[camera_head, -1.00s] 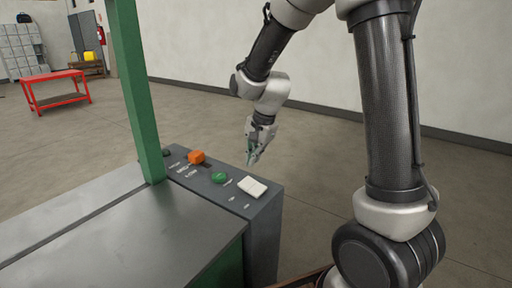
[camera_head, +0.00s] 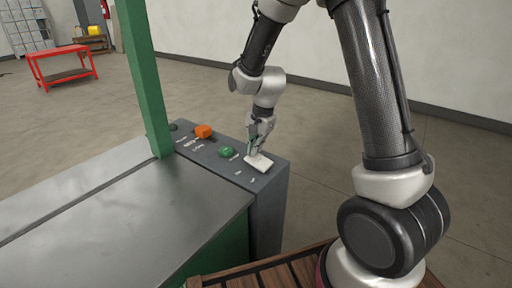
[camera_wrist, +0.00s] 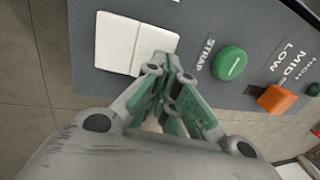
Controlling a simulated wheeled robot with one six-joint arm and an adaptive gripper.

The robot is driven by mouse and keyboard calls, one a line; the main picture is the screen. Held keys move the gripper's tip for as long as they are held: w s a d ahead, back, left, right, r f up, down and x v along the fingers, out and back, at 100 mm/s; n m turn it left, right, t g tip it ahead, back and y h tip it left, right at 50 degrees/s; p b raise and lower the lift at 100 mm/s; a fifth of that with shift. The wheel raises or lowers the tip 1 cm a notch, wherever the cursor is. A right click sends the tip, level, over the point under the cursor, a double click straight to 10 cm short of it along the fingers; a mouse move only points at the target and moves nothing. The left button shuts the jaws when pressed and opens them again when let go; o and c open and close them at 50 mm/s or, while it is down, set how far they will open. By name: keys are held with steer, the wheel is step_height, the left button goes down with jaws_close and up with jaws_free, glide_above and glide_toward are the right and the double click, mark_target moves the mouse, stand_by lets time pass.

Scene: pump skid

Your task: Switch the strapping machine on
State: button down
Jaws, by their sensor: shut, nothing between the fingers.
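The strapping machine (camera_head: 120,210) has a grey top and a dark control panel on its right end. The panel holds a white rocker switch (camera_head: 259,162), a green button (camera_head: 227,152) and an orange knob (camera_head: 203,131). In the wrist view the white rocker (camera_wrist: 131,44) is at the upper left, with the green button (camera_wrist: 229,64) labelled STRAP beside it. My gripper (camera_head: 254,152) is shut and empty, its fingertips at the white rocker. In the wrist view the fingertips (camera_wrist: 160,75) overlap the rocker's right half; I cannot tell whether they touch it.
A green post (camera_head: 145,80) rises from the machine to the left of the panel. The orange knob (camera_wrist: 276,98) is marked LOW, MID and HIGH. A wooden slatted surface (camera_head: 290,272) lies at the front. A red table (camera_head: 62,62) stands far back left.

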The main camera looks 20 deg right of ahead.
steer(key=g+h, duration=0.1)
steer(key=w+f+g+h, duration=0.1)
steer(key=shift+a+g, duration=0.3)
steer(key=shift+r, duration=0.1)
steer(key=shift+s, duration=0.1)
steer(key=shift+s+d+r, duration=0.35)
steer(key=shift+s+d, duration=0.05)
steer(key=shift+s, duration=0.1)
steer(key=shift+w+r, duration=0.1)
steer(key=shift+r, duration=0.3)
step_height(320, 180, up, 13)
steer(key=w+a, duration=0.1)
steer(key=shift+w+a, duration=0.15)
steer(key=shift+w, duration=0.15)
